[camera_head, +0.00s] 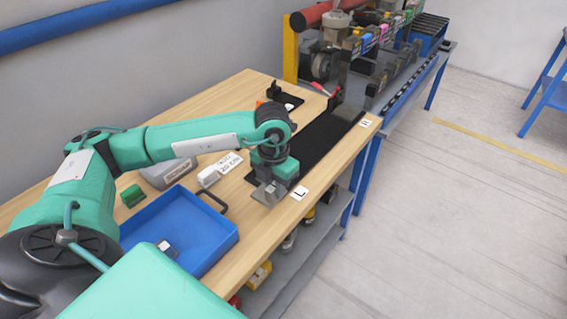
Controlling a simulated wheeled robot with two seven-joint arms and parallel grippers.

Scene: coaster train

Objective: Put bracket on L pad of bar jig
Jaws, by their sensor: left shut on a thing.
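The bar jig (327,132) is a long dark bar plate on the wooden bench, running from near the middle to the back right. A white label "L" (299,193) lies by its near end and a label "R" (365,123) by its far end. My left gripper (268,187) points down at the near, L end. It is shut on a small grey metal piece, the bracket (268,197), at or just above the bench-edge side of the jig. The gripper hides most of the L pad, so I cannot tell whether the bracket touches it. My right gripper is not in view.
A blue tray (222,243) with a small metal piece (167,249) stands at front left. A green block (132,196), a grey box (168,172) and a white labelled item (210,177) lie behind it. A black fixture (284,97) and a red-handled clamp (325,91) stand toward the back.

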